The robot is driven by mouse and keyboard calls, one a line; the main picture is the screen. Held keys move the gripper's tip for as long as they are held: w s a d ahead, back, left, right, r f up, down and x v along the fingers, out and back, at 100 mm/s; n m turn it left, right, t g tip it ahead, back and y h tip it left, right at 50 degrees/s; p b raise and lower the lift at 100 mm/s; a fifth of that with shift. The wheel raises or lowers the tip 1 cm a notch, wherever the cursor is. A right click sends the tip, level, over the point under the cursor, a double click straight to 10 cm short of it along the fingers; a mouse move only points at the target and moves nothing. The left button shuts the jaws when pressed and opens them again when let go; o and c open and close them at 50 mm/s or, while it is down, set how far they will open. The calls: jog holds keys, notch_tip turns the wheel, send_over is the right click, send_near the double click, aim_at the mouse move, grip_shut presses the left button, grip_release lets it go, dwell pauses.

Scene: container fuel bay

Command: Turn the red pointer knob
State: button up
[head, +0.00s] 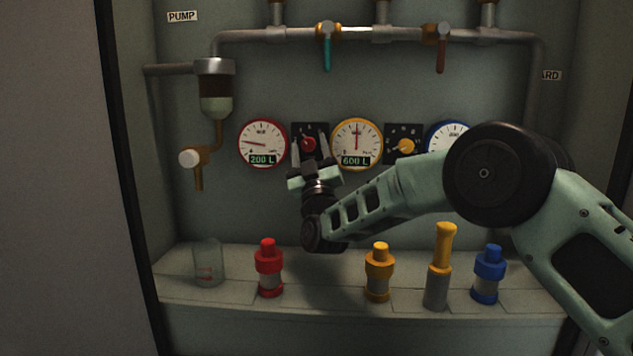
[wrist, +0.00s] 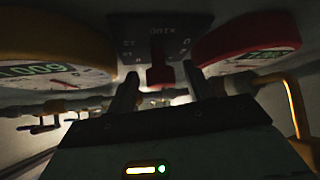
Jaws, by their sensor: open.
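The red pointer knob (head: 309,144) sits on a small black dial plate (head: 302,128) on the back wall, between the red-rimmed gauge and the yellow-rimmed gauge. My gripper (head: 310,152) is open in front of it, with one finger to each side of the knob in the head view. In the wrist view the red knob (wrist: 159,76) shows between the two fingertips (wrist: 160,90), near the black plate (wrist: 168,35). I cannot tell whether either finger touches it. My gripper partly hides the plate's lower part in the head view.
The red gauge (head: 262,143) and yellow gauge (head: 357,143) flank the knob closely. A yellow knob (head: 404,146) and a blue gauge (head: 436,134) are to the right. Pipes with valves run above. A ledge below holds a glass beaker (head: 208,263) and several coloured fittings, including a red one (head: 268,268).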

jog(key=p+v, duration=0.3)
jog(key=v, duration=1.2)
jog(key=shift+s+d+p, duration=0.2)
jog(key=shift+s+p, duration=0.1)
jog(key=shift+s, duration=0.05)
jog(key=shift+f, duration=0.15)
jog(key=s+a+n+g+y+p, duration=0.25)
jog(key=s+g, duration=0.65)
jog(key=g, duration=0.6)
jog(key=s+d+f+m+g+h, duration=0.1)
jog(key=s+d+f+g+h, duration=0.15)
jog(key=s+d, duration=0.5)
jog(key=s+d+f+m+g+h, duration=0.1)
jog(key=s+d+g+h, duration=0.25)
jog(key=s, duration=0.75)
jog(key=s+d+f+m+g+h, duration=0.15)
jog(key=s+d+g, duration=0.25)
jog(key=s+d, duration=0.45)
notch_tip(320, 180, up, 39)
jog(key=s+p, duration=0.2)
jog(key=p, duration=3.6)
jog(key=shift+a+f+g+h, duration=0.25)
jog(key=shift+a+g+h, duration=0.15)
jog(key=shift+a, duration=0.05)
